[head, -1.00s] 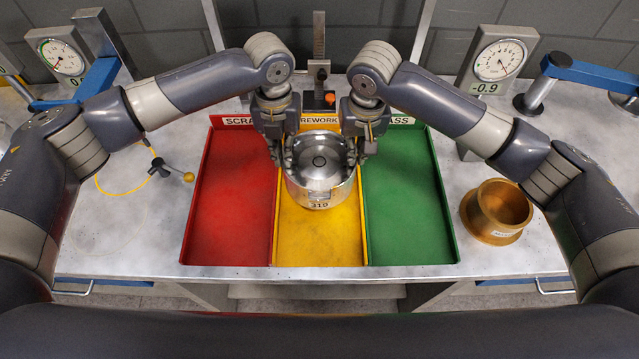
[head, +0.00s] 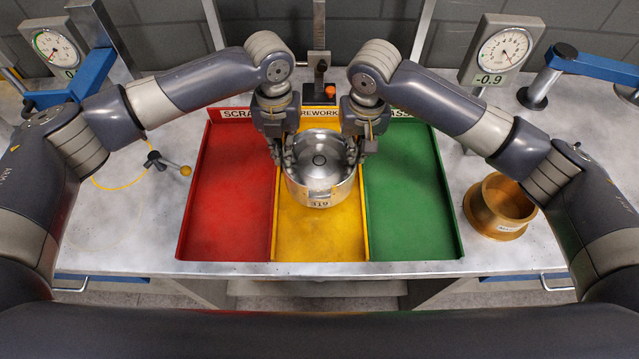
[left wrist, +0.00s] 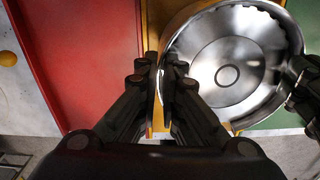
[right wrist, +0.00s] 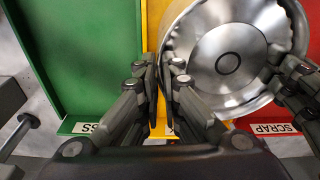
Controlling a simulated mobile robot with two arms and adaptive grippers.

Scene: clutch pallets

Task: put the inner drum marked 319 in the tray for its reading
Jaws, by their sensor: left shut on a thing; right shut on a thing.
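The silver inner drum (head: 320,171) is marked 319 on its front label and sits upright over the yellow REWORK tray (head: 320,245). I cannot tell whether its base touches the tray floor. My left gripper (head: 286,158) is shut on the drum's left wall, and my right gripper (head: 353,158) is shut on its right wall. The wall shows between the fingers in the left wrist view (left wrist: 160,88) and the right wrist view (right wrist: 161,88). The red SCRAP tray (head: 228,200) lies left and the green PASS tray (head: 405,195) right; both are empty.
A gauge (head: 503,48) with a -0.9 plate stands at the back right. Another gauge (head: 55,48) is at the back left, its plate partly hidden. A brass ring (head: 500,207) stands right of the trays. A yellow-tipped probe (head: 170,164) lies left of them.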

